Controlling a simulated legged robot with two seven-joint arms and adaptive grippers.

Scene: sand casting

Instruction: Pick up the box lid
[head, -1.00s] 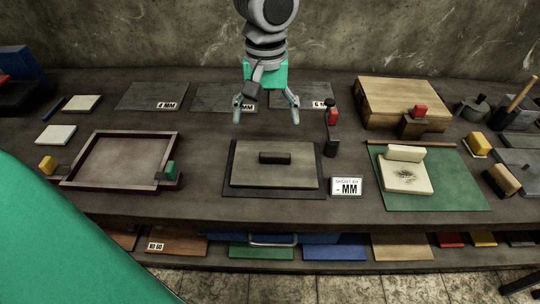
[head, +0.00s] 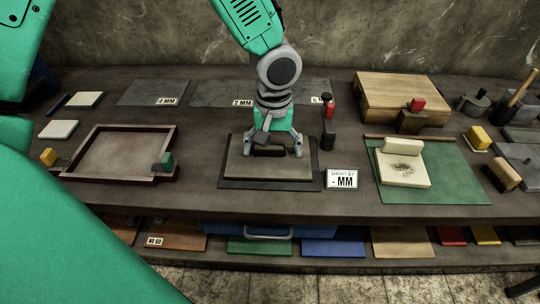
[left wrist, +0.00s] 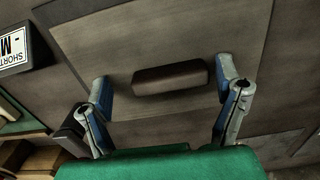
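The box lid (head: 240,168) is a flat grey-brown slab on a darker plate (head: 227,184) at the middle of the bench. Its dark bar handle (head: 268,150) stands on top, partly hidden by my gripper in the head view. In the left wrist view the handle (left wrist: 170,79) lies across between the fingers. My left gripper (head: 272,148) is low over the lid with a finger near each end of the handle. It is open, with gaps between fingers and handle in the left wrist view (left wrist: 166,88). My right gripper is not seen.
A shallow open frame (head: 120,178) lies to the left. A sign reading "- MM" (head: 342,179) and a red-topped dark tool (head: 328,125) stand close to the lid's right. A green mat (head: 455,175) with a pale block lies further right.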

